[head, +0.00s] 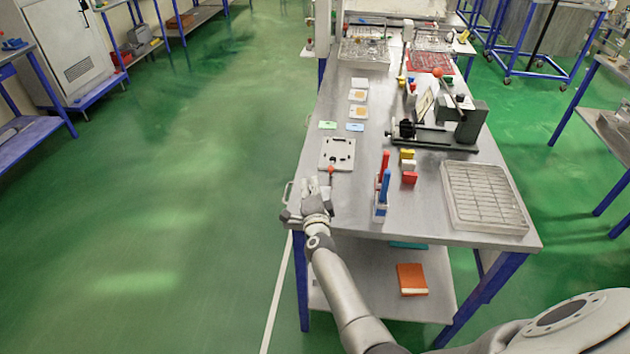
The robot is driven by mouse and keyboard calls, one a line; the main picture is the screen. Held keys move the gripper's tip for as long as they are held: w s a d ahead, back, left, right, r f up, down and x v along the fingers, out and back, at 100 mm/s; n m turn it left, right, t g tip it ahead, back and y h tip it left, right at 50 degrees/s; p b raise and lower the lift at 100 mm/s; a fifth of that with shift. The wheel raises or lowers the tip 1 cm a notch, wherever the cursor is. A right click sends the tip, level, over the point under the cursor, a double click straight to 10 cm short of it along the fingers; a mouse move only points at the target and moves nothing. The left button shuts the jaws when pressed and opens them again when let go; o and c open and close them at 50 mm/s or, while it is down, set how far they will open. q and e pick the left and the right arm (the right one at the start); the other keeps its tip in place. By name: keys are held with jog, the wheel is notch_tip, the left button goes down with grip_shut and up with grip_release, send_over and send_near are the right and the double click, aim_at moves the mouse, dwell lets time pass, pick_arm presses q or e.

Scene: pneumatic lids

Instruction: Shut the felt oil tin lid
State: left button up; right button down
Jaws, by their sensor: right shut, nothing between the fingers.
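My right gripper (314,186) is over the near left corner of the metal workbench (345,205), reached by my arm from the lower right. Its fingers are shut with nothing between them. I cannot clearly make out the felt oil tin or its lid; a small dark edge (289,216) shows beside the gripper at the corner, and the hand hides most of what is there. I cannot tell whether a lid there is open or shut. My left gripper is not in view.
Just beyond the gripper are a small red-topped part (331,170) and a grey plate with holes (338,154). To the right stand a holder with red and blue handled tools (381,208), coloured blocks (408,172), a black fixture (435,137) and a slotted tray (484,196).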

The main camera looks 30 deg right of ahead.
jog(key=shift+w+a+f+n, duration=0.1)
jog(key=shift+a+f+n, duration=0.1)
jog(key=shift+n, duration=0.1)
dwell(0.4)
jog(key=shift+f, duration=0.1)
